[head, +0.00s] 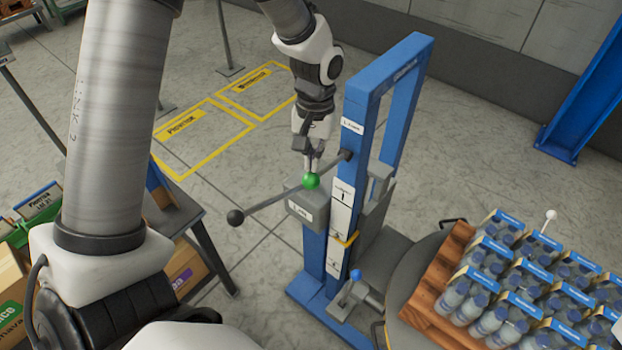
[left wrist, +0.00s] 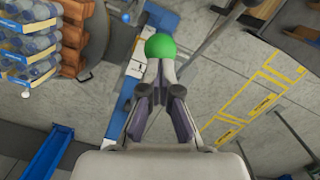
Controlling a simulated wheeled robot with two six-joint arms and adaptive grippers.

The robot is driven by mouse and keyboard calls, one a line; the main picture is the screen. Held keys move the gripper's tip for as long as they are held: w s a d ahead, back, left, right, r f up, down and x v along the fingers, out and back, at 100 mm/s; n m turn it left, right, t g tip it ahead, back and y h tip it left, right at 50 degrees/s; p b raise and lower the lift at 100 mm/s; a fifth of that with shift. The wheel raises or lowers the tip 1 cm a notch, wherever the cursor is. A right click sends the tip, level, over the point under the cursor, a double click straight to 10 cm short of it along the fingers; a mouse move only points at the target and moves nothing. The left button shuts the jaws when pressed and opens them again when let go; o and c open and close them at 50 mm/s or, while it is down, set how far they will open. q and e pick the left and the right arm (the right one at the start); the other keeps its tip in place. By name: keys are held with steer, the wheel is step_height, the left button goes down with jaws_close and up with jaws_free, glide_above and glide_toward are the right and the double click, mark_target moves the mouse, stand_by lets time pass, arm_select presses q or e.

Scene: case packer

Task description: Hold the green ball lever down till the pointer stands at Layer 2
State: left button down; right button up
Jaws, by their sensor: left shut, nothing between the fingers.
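The green ball (head: 311,181) tops a short lever on the grey box of the blue post (head: 362,110). My left gripper (head: 312,168) points down with its fingers closed, its tips right at the top of the ball. In the left wrist view the green ball (left wrist: 160,46) shows just beyond the fingertips (left wrist: 161,62); whether they press on it I cannot tell. The yellow pointer (head: 346,240) is on the post's white scale (head: 341,210), low down near the edge between two marked plates. The small print is hard to read. My right gripper is out of view.
A long grey bar with a black ball (head: 236,217) sticks out left of the post, close to my gripper. A wooden pallet (head: 440,275) with packs of bottles (head: 500,285) stands at the right. Floor with yellow-marked bays (head: 205,130) lies behind, left.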

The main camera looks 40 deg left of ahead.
arm_select(q)
steer(key=shift+s+f, duration=0.1)
steer(key=shift+f, duration=1.1)
step_height(320, 180, down, 3)
steer(key=shift+f+b, duration=0.2)
steer(key=shift+b, duration=0.75)
steer(key=shift+r, duration=0.25)
steer(key=w, duration=0.1)
steer(key=w+p, duration=0.1)
steer(key=w+a+r+p, duration=0.1)
step_height(320, 180, up, 12)
glide_above(313, 176)
steer(key=w+a, duration=0.2)
steer(key=w, duration=0.3)
steer(key=shift+a, duration=0.1)
